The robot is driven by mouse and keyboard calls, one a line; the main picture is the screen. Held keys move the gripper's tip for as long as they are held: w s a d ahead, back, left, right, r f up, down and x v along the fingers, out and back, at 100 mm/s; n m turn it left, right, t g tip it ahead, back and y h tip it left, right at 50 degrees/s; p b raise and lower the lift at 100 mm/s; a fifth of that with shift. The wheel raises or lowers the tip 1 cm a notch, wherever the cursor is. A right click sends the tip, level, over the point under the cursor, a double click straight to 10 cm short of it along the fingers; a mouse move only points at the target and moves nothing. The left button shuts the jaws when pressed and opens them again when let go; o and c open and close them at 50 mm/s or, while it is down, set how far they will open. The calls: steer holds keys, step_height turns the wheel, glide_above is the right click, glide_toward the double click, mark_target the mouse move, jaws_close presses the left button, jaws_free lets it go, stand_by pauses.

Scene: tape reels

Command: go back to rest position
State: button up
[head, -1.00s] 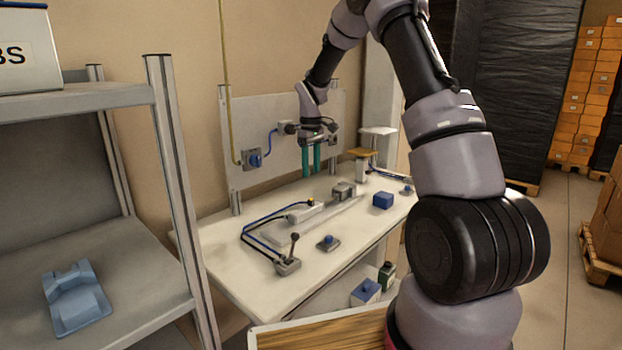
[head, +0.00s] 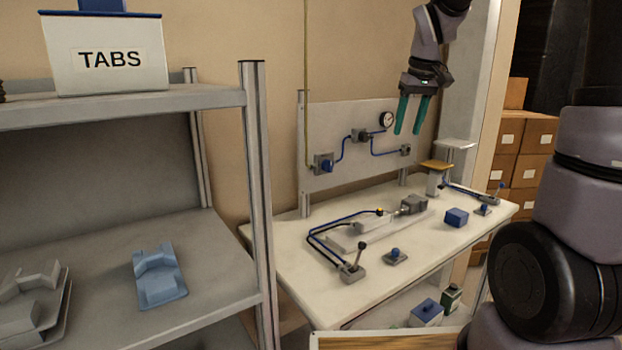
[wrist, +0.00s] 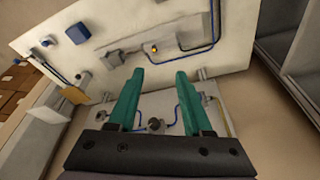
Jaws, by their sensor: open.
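My gripper (head: 412,116) is open and empty, with two green fingers pointing down. In the head view it hangs in the air in front of the right end of the upright panel (head: 325,160), above the white workbench (head: 300,262). In the wrist view the green fingers of my gripper (wrist: 160,90) are spread apart with nothing between them. The panel and its gauge (wrist: 154,124) show behind and between the fingers there. The bench top (wrist: 235,45) lies beyond them.
A grey shelf (head: 215,270) with a blue part (head: 158,275) and a TABS box (head: 105,55) stands at left. On the bench are a lever (head: 354,262), a cylinder fixture (head: 375,228), a blue block (head: 456,217) and a yellow-topped stand (head: 436,175). Cartons (head: 525,150) stand at right.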

steer(key=s+r+m+t, duration=0.2)
steer(key=s+m, duration=0.1)
steer(key=s, duration=0.7)
steer(key=s+r+m+t+y, duration=0.1)
steer(key=s+r+m+t, duration=0.1)
steer(key=s, duration=0.9)
steer(key=shift+d+r+m, duration=0.25)
steer(key=shift+r+m, duration=0.25)
steer(key=shift+r, duration=0.05)
